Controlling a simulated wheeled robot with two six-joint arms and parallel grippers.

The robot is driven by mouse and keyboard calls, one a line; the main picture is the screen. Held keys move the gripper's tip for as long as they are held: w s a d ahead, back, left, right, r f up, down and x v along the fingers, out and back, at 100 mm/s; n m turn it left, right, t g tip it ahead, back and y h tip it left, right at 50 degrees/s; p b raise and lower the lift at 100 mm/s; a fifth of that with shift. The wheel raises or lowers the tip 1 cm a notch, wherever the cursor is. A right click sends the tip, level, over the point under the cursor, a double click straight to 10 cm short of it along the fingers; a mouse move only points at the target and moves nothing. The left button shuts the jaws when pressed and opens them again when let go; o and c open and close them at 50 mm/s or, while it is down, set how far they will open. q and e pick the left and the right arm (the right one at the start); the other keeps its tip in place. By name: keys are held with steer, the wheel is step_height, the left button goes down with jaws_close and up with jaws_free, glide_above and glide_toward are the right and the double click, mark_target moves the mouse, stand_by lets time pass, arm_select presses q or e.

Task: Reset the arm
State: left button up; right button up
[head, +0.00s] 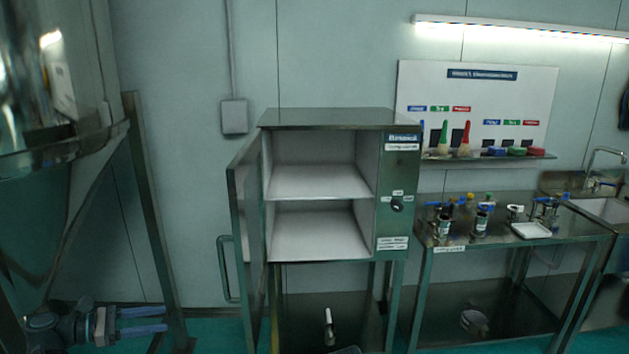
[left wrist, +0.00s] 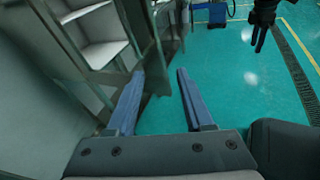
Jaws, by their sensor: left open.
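My left gripper (head: 164,321) is at the lower left of the head view, low beside the cabinet's open door. Its two blue fingers are parallel, apart and empty. They also show in the left wrist view (left wrist: 160,72), with only green floor and part of the steel furniture beyond them. A dark shape (left wrist: 261,28) with finger-like tips at the upper right of the left wrist view looks like my right gripper. Whether its jaws are open is unclear. The right gripper is not in the head view.
A steel cabinet (head: 330,118) stands open with two empty shelves; its door (head: 246,215) swings out toward the left gripper. A steel table (head: 470,250) with bottles and a white tray (head: 531,230) stands right. A large metal vessel (head: 55,90) is at left. Green floor (left wrist: 235,85) is open.

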arm_select(q)
steer(key=s+d+f+m+g+y, duration=0.15)
steer(key=d+f+m+g, duration=0.3)
steer(key=d, duration=0.65)
steer(key=s+d+f+m+g+y, duration=0.1)
steer(key=d+f+m+g+y, duration=0.35)
steer(key=d, duration=0.75)
steer(key=s+d+f+m+y, duration=0.3)
steer(key=s+d+m+y, duration=0.1)
steer(key=m, duration=0.4)
steer(key=s+d+f+m+y+p, duration=0.1)
steer(key=s+d+f+m+y, duration=0.3)
steer(key=s+d+m, duration=0.3)
steer(key=shift+m+t+y, duration=0.4)
steer(key=shift+m, duration=0.8)
